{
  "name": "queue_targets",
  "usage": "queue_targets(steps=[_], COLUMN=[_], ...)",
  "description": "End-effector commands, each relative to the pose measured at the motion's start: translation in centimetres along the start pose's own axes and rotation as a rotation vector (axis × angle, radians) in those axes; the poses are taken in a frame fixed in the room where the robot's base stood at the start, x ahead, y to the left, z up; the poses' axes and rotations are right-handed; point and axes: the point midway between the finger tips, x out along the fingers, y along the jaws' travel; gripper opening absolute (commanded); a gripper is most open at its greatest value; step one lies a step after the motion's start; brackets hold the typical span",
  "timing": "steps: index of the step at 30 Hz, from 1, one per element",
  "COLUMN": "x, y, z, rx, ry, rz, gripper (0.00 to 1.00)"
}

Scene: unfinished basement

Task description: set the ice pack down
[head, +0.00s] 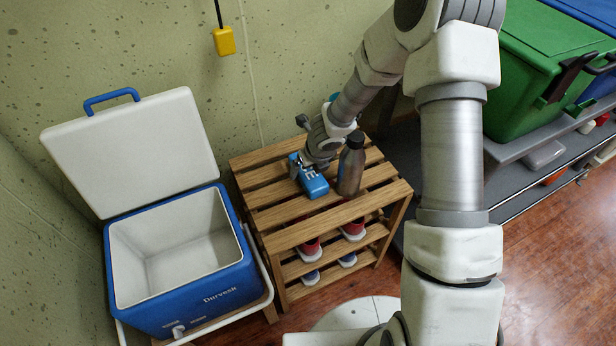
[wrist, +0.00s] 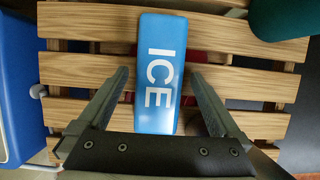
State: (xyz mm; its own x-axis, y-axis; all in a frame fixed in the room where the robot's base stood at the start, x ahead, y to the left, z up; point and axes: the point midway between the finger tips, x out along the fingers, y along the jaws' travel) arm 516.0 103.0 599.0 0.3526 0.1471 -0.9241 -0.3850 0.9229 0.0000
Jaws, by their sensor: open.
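The blue ice pack (wrist: 160,72), with white ICE lettering, lies flat on the slatted wooden rack (wrist: 85,70). In the head view the ice pack (head: 313,184) sits on the top slats of the rack (head: 285,217), to the left of a grey bottle. My gripper (wrist: 162,85) is open, with one finger on each side of the ice pack and a visible gap on both sides. In the head view my gripper (head: 304,164) is right at the ice pack and partly covers its far end.
A grey bottle (head: 351,167) stands upright close to the right of the ice pack. An open, empty blue cooler (head: 205,295) stands left of the rack. Shoes (head: 310,249) are on the lower shelf. A green bin (head: 540,70) is at the right. The rack's left top slats are bare.

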Motion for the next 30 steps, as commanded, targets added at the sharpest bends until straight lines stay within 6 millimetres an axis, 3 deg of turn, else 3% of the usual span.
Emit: queue_targets(steps=[1,3,10,26,30], x=[1.13,1.58,1.46,1.45,1.41], y=[0.08,0.08,0.06,0.06,0.06], z=[-0.16,-0.05,0.05,0.02,0.08], rx=[0.0,-0.001,-0.001,-0.001,-0.001], ry=[0.0,-0.001,-0.001,-0.001,-0.002], rz=[0.002,0.002,0.001,0.001,0.001], gripper=[1.0,1.0,0.98,0.03,0.0])
